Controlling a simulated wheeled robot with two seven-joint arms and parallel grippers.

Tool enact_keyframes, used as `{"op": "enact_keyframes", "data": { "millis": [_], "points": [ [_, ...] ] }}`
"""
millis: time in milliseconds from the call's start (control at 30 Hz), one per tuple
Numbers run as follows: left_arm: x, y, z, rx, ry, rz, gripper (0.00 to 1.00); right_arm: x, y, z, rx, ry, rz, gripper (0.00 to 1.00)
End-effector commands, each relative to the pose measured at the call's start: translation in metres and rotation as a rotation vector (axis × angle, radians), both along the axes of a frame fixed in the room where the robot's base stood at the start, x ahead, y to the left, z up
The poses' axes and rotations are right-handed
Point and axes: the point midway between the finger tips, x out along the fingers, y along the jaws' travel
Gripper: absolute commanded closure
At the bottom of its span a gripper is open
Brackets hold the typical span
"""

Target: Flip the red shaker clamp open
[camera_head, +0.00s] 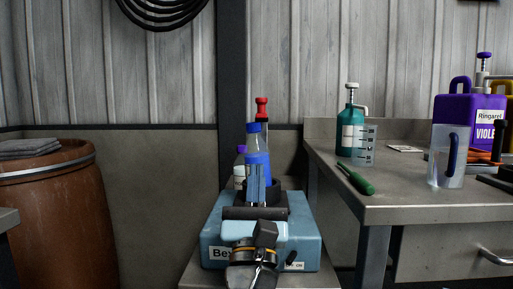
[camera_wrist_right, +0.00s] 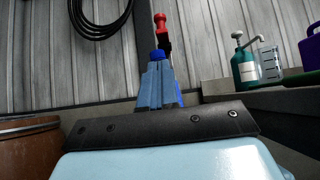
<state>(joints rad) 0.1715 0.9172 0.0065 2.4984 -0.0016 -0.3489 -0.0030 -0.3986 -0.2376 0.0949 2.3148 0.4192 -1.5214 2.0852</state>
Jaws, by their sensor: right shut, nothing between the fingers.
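The red shaker clamp (camera_head: 262,106) stands upright at the top of the disperser, behind the bottle. It also shows in the right wrist view (camera_wrist_right: 160,24), above a dark stem. A bottle with a blue cap and blue contents (camera_head: 255,143) stands in front of it; its cap also shows in the wrist view (camera_wrist_right: 158,55). My right gripper (camera_head: 256,168) is in front of the bottle and below the clamp, apart from the clamp. Its blue fingers (camera_wrist_right: 158,68) are together and empty, and hide the lower bottle. My left gripper is out of view.
The blue machine base (camera_head: 213,242) lies under my right gripper. A bench (camera_head: 400,208) to the right holds a green pump bottle (camera_head: 349,130), a screwdriver (camera_head: 357,180), a clear jug (camera_head: 447,165) and a purple canister (camera_head: 453,107). A brown barrel (camera_head: 50,215) stands left.

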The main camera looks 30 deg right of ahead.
Motion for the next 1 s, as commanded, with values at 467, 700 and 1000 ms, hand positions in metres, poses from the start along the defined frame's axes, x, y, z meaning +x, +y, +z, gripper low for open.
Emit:
{"op": "enact_keyframes", "data": {
  "millis": [467, 700, 1000],
  "points": [
    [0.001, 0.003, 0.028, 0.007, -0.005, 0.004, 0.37, 0.047, -0.029, 0.057, -0.001, -0.001, -0.001, 1.00],
    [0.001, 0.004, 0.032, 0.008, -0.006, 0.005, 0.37, 0.058, -0.036, 0.067, -0.001, 0.000, -0.001, 1.00],
    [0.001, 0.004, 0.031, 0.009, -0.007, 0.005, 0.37, 0.059, -0.036, 0.067, 0.000, 0.000, 0.000, 1.00]
  ]
}}
